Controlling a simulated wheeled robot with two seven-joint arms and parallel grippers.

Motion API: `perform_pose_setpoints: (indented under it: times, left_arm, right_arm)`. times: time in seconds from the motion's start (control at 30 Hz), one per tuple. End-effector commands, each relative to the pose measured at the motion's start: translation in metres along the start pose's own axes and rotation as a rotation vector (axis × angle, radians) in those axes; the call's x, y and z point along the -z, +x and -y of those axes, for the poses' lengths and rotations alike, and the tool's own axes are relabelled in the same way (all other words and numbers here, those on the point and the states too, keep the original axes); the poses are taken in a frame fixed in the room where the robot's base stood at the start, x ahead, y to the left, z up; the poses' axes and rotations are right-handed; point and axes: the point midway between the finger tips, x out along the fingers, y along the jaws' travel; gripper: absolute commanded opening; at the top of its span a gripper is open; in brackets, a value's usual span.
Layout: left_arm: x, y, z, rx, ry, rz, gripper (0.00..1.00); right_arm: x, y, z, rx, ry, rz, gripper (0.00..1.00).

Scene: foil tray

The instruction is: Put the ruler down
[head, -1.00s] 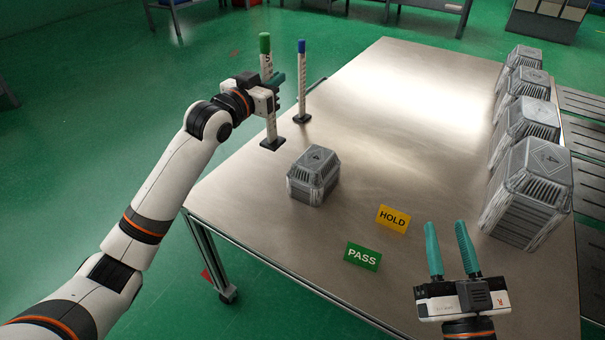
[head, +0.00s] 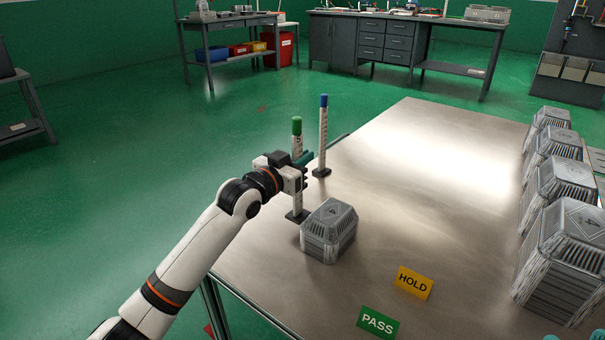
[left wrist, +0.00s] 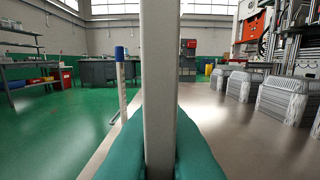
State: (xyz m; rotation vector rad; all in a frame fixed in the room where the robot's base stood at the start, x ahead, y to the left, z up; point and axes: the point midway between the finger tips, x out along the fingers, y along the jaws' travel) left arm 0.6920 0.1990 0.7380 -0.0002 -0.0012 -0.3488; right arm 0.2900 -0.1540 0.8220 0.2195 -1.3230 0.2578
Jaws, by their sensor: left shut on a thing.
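My left gripper (head: 301,176) is shut on the green-capped ruler (head: 297,149), an upright white post with dark marks and a dark foot. The foot is at the table's left side, close behind the nearest grey box; I cannot tell whether it touches the table. In the left wrist view the ruler's pale shaft (left wrist: 159,80) stands between the teal fingers, with its ends out of view. A blue-capped ruler (head: 322,135) stands upright behind it on a dark foot. Only the teal tips of my right gripper (head: 574,337) show at the bottom right, apart.
A grey ribbed box (head: 328,232) stands right beside the held ruler's foot. A yellow HOLD sign (head: 413,283) and green PASS sign (head: 378,322) stand nearer. Several grey boxes (head: 565,255) line the right side. The steel table (head: 440,190) is clear in the middle.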

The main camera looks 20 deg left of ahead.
Motion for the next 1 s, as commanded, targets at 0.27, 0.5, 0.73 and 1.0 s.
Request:
perform_pose_setpoints:
  times: [0.27, 0.5, 0.73, 1.0]
  left_arm:
    - [0.029, 0.0, 0.0, 0.0, 0.001, 0.001, 0.0]
    - [0.028, 0.0, 0.0, 0.0, 0.001, 0.001, 0.0]
    - [0.032, 0.0, 0.0, 0.0, 0.0, -0.002, 0.28]
    - [0.031, 0.0, 0.0, 0.0, 0.0, -0.001, 0.29]
  right_arm:
    - [-0.002, -0.013, 0.0, 0.0, 0.002, 0.031, 0.36]
    - [-0.002, -0.012, 0.0, 0.0, 0.002, 0.03, 0.36]
    - [-0.002, -0.012, 0.0, -0.001, 0.002, 0.029, 0.36]
    - [-0.002, -0.012, 0.0, 0.0, 0.002, 0.029, 0.36]
